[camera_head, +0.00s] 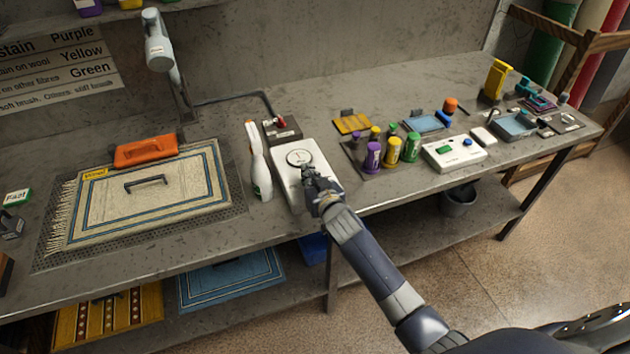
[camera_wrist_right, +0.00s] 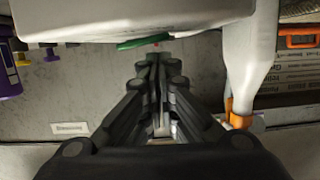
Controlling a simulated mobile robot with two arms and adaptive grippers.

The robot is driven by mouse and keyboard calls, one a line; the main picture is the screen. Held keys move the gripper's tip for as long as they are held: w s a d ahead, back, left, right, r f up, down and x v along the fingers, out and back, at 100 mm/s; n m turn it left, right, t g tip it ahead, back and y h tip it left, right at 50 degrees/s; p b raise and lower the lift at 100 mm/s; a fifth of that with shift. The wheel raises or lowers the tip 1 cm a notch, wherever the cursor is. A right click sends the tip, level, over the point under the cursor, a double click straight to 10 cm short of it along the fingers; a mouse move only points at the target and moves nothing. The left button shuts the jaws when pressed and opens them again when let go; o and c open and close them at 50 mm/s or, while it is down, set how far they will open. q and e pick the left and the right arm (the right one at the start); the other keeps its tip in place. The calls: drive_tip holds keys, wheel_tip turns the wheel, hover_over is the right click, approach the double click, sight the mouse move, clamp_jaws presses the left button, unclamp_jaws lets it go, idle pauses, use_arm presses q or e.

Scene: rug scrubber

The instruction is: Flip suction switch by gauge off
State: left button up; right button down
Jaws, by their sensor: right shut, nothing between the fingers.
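A white box with a round gauge (camera_head: 299,157) on its top stands on the bench. Behind it, a small dark box (camera_head: 281,129) carries a red switch (camera_head: 281,121). My right gripper (camera_head: 312,178) is shut and empty, over the white box just in front of the gauge. In the right wrist view, the shut fingers (camera_wrist_right: 158,58) point toward a small red part (camera_wrist_right: 156,43) and a green part beside a large white body (camera_wrist_right: 130,22). I cannot tell whether the fingertips touch anything. My left gripper is not in view.
A white spray bottle (camera_head: 258,165) with an orange nozzle stands close left of the white box. Several coloured bottles (camera_head: 392,153) and a white panel (camera_head: 454,153) stand to the right.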

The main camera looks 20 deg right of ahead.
drive_tip(key=r+p, duration=0.1)
drive_tip(key=r, duration=0.1)
drive_tip(key=r+p, duration=0.1)
drive_tip(key=r, duration=0.1)
drive_tip(key=shift+a, duration=0.2)
drive_tip(key=shift+s+a+f+b, duration=0.1)
drive_tip(key=shift+s+f+b, duration=0.1)
drive_tip(key=shift+s, duration=0.25)
drive_tip(key=shift+s+a+f+b, duration=0.1)
drive_tip(key=shift+s+f+b, duration=0.1)
drive_tip(key=shift+s, duration=0.25)
use_arm(q)
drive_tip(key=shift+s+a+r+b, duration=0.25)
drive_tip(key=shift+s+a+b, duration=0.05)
drive_tip(key=shift+b, duration=0.5)
use_arm(e)
drive_tip(key=v, duration=0.8)
drive_tip(key=shift+s+r, duration=0.15)
drive_tip(key=shift+r, duration=0.05)
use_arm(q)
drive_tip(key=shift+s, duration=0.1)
